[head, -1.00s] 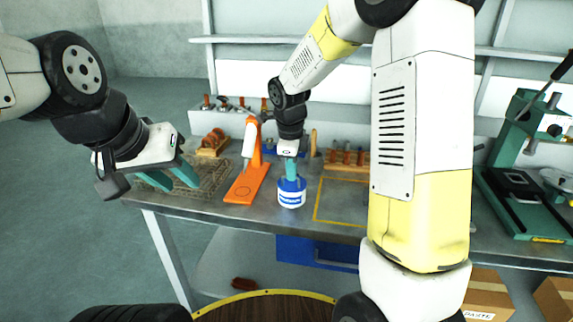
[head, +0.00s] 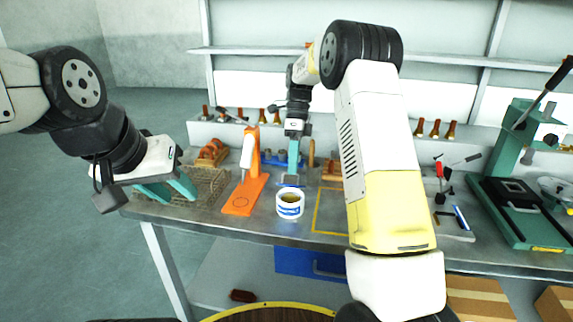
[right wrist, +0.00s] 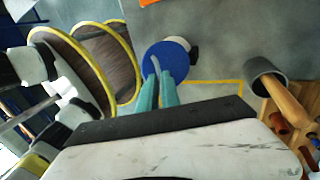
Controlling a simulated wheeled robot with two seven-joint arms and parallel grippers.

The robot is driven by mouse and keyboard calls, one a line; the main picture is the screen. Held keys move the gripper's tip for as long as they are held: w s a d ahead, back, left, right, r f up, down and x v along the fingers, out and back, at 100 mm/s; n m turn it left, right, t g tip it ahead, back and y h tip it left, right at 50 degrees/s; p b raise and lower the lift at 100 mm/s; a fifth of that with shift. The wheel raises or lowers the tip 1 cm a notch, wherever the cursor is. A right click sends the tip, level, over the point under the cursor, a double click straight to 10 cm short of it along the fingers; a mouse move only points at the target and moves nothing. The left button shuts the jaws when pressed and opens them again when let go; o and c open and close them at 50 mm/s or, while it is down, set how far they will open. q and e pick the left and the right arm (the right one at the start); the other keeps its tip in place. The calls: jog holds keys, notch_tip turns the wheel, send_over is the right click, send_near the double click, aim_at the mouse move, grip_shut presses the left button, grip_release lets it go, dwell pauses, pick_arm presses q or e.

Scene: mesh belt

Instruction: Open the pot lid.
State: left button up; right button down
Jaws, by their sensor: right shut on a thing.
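The pot (head: 290,209), white with a blue label, stands upright on the workbench with its top uncovered and brownish contents showing. My right gripper (head: 293,178) is shut on the blue lid (head: 291,182), which is off the pot, just above and behind its rim in the head view. In the right wrist view the round blue lid (right wrist: 177,55) is between and beyond the teal fingers (right wrist: 158,80), and a bit of the pale pot (right wrist: 194,58) shows behind it. My left gripper (head: 169,190) is open and empty, in front of the wire mesh (head: 208,186).
An orange stand (head: 243,195) is left of the pot. A yellow-outlined area (head: 331,212) on the bench (head: 270,230) lies to its right. A green press (head: 520,190) stands at the far right. Tools and wooden-handled items line the back.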

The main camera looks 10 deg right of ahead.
jog(key=shift+w+d, duration=0.1)
jog(key=shift+w, duration=0.1)
dwell(0.4)
jog(key=c, duration=1.6)
grip_release()
jog(key=shift+o, duration=0.2)
jog(key=v, duration=0.8)
jog(key=shift+w+f, duration=0.1)
